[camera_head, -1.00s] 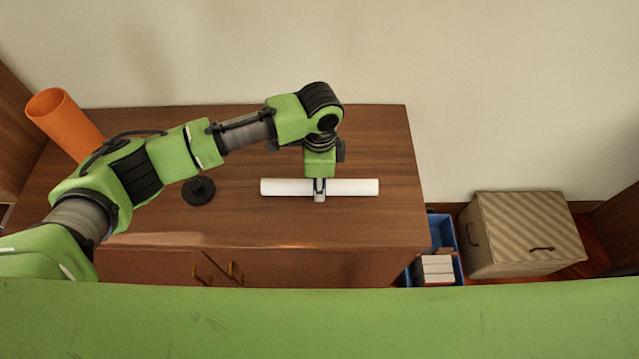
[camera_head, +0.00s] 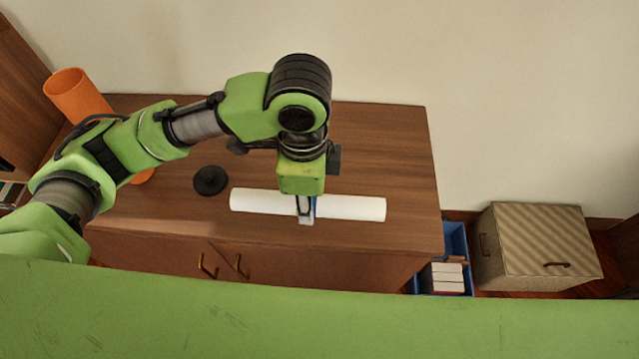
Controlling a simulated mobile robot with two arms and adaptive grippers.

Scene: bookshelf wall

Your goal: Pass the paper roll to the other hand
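The white paper roll (camera_head: 350,207) lies crosswise in the grasp of my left gripper (camera_head: 306,212). The gripper points down and its fingers close around the roll near its middle. The roll looks larger than before and appears to be above the wooden cabinet top (camera_head: 385,150), though the exact gap cannot be told. Both ends of the roll stick out free on either side. My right gripper is not in the picture.
A black round stand (camera_head: 210,180) sits on the cabinet top left of the roll. An orange cylinder (camera_head: 78,95) stands at the far left. A blue crate (camera_head: 456,240) with white-paged books and a striped box (camera_head: 540,240) are on the floor at right.

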